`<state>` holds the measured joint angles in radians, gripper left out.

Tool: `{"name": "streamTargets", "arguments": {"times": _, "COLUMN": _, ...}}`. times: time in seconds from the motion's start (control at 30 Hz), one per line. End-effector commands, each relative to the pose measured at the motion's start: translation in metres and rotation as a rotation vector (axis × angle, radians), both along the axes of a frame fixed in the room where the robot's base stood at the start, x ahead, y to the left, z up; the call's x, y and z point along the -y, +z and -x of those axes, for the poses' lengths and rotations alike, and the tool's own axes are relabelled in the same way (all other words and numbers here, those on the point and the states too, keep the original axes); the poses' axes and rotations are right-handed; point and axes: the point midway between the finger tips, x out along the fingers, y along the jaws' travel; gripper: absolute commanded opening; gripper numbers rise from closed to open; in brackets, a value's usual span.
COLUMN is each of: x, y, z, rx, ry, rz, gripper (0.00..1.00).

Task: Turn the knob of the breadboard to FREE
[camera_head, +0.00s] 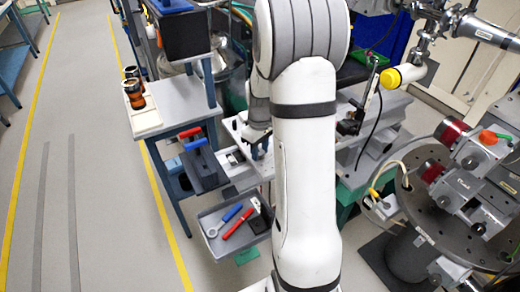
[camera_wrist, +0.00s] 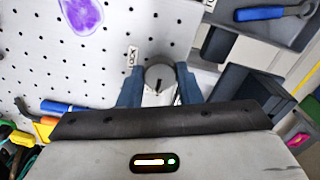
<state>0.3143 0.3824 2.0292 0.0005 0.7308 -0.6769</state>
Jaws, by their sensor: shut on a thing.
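The breadboard (camera_wrist: 100,60) is a pale panel with a grid of dark holes, filling the upper left of the wrist view. Its knob (camera_wrist: 158,75) is a round grey cap with a dark pointer line, near the panel's right edge. A label reading LOCK (camera_wrist: 132,57) lies just left of the knob. No FREE label can be read; my gripper may cover it. My gripper (camera_wrist: 158,86) has its blue fingers on both sides of the knob and is shut on it. In the head view my arm hides most of the breadboard (camera_head: 232,126) and the knob.
A grey tray (camera_head: 207,222) with blue and red tools hangs below the breadboard. A dark block with red and blue handles (camera_head: 203,165) stands left of it. A purple patch (camera_wrist: 82,14) lies on the panel. Heavy round equipment (camera_head: 440,215) stands right. The floor aisle at left is clear.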

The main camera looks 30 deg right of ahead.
Motion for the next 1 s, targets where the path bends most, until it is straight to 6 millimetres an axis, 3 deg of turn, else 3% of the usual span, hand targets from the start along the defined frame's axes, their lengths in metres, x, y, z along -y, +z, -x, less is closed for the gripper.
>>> {"name": "streamTargets", "arguments": {"times": 0.27, "x": 0.000, "y": 0.001, "z": -0.001, "rx": 0.004, "ry": 0.002, "rz": 0.002, "gripper": 0.08}}
{"name": "streamTargets", "arguments": {"times": 0.3, "x": 0.000, "y": 0.001, "z": -0.001, "rx": 0.004, "ry": 0.002, "rz": 0.002, "gripper": 0.34}}
{"name": "streamTargets", "arguments": {"times": 0.53, "x": 0.000, "y": 0.001, "z": -0.001, "rx": 0.003, "ry": 0.001, "rz": 0.001, "gripper": 0.52}}
{"name": "streamTargets", "arguments": {"times": 0.83, "x": 0.000, "y": 0.004, "z": -0.001, "rx": 0.003, "ry": 0.001, "rz": 0.001, "gripper": 0.53}}
{"name": "streamTargets", "arguments": {"times": 1.0, "x": 0.000, "y": 0.028, "z": -0.001, "rx": 0.006, "ry": 0.001, "rz": 0.002, "gripper": 0.53}}
